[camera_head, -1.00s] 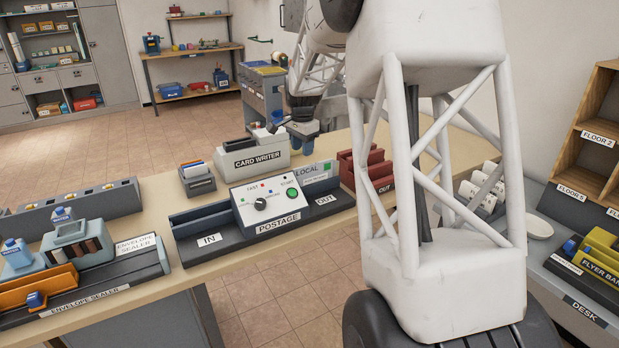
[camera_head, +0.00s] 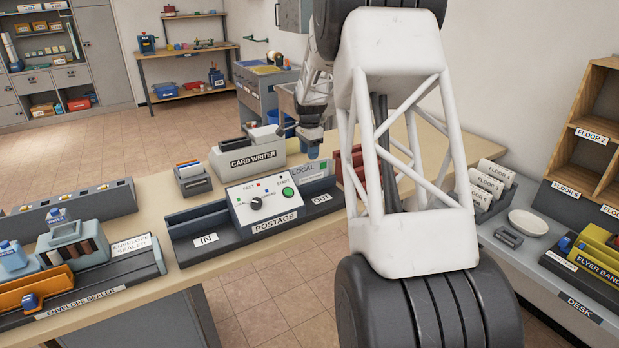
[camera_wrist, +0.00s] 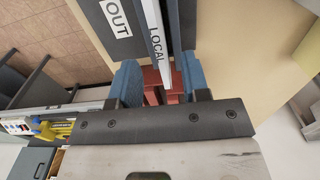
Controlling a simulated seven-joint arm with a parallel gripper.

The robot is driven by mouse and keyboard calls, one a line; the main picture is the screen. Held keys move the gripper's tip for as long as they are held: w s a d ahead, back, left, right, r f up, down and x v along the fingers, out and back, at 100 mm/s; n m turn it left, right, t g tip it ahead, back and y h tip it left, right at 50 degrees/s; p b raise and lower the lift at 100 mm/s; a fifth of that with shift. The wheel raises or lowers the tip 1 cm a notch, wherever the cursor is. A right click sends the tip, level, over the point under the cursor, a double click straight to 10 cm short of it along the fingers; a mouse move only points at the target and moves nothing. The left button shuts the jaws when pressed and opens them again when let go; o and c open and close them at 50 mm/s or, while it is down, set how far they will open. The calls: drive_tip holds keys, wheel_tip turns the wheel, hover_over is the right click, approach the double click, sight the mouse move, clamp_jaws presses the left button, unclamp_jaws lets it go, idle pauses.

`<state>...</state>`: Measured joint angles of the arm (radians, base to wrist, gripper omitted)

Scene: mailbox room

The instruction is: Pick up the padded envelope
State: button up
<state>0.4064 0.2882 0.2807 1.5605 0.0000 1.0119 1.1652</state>
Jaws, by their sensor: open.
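A pale envelope labelled LOCAL (camera_head: 309,170), which I take to be the padded envelope, stands on edge in the OUT end of the postage machine (camera_head: 264,202). In the wrist view the LOCAL envelope (camera_wrist: 154,38) shows as a narrow edge-on strip. My gripper (camera_head: 313,150) is above and beside it. In the wrist view its blue fingers (camera_wrist: 160,88) are apart, with the envelope's near end extending toward the gap between them. I cannot tell whether either finger touches it. The envelope's right side is partly hidden by my arm in the head view.
A card writer (camera_head: 246,158) stands behind the postage machine. The envelope sealer (camera_head: 85,270) is at the left. A white dish (camera_head: 528,222) sits on the desk at right.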

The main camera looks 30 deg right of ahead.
sight(309, 169)
drive_tip(key=shift+f, duration=1.05)
drive_tip(key=shift+f, duration=0.1)
drive_tip(key=shift+s+f, duration=0.1)
drive_tip(key=shift+f, duration=2.45)
drive_tip(key=shift+c, duration=0.3)
clamp_jaws()
